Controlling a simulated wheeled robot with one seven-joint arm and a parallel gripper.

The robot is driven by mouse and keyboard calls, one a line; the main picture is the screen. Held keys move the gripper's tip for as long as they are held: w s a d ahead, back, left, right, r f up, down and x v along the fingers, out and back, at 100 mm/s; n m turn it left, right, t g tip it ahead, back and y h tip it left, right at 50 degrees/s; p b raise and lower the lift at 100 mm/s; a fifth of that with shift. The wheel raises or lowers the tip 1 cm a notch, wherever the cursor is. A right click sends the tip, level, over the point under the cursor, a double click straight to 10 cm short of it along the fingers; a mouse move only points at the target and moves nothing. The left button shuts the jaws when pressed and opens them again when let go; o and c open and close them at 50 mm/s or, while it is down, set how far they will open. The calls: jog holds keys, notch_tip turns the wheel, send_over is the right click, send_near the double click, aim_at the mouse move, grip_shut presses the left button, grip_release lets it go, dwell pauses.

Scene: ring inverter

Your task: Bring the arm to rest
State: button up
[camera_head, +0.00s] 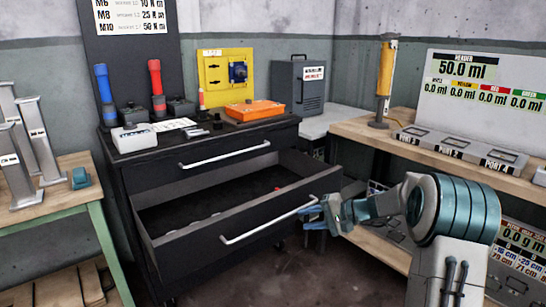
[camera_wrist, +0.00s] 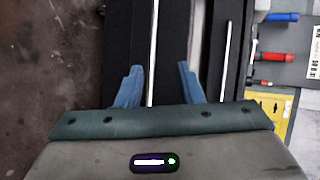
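My gripper (camera_head: 312,214) is at the right end of the long handle (camera_head: 262,223) of the open lower drawer (camera_head: 215,228). In the wrist view my gripper (camera_wrist: 158,72) has its two blue fingers spread apart. The drawer handle (camera_wrist: 153,40) runs between them, nearer the left finger, and I see no clear contact. My arm (camera_head: 400,205) reaches in from the right of the head view.
The dark cabinet (camera_head: 135,170) carries an orange case (camera_head: 254,110) and blue and red handled tools. A wooden bench (camera_head: 375,130) stands on the right, a green-framed table (camera_head: 50,207) on the left. Floor (camera_head: 320,265) in front is clear.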

jog(key=s+a+r+n+g+h+p, duration=0.2)
jog(key=s+r+h+p, duration=0.2)
jog(key=s+r+p, duration=0.65)
jog(key=s+a+r+n+g+h+p, duration=0.2)
jog(key=s+r+h+p, duration=0.35)
jog(key=s+r, duration=0.75)
jog(key=s+d+r+h+p, duration=0.1)
jog(key=s+d+r+p, duration=0.1)
jog(key=s+p, duration=0.3)
jog(key=s+d+r+n+t+h+p, duration=0.1)
jog(key=s+d+r+p, duration=0.1)
jog(key=s+r+p, duration=0.3)
jog(key=shift+s+d+h, duration=0.15)
jog(key=shift+s+h, duration=0.2)
jog(key=shift+s, duration=0.65)
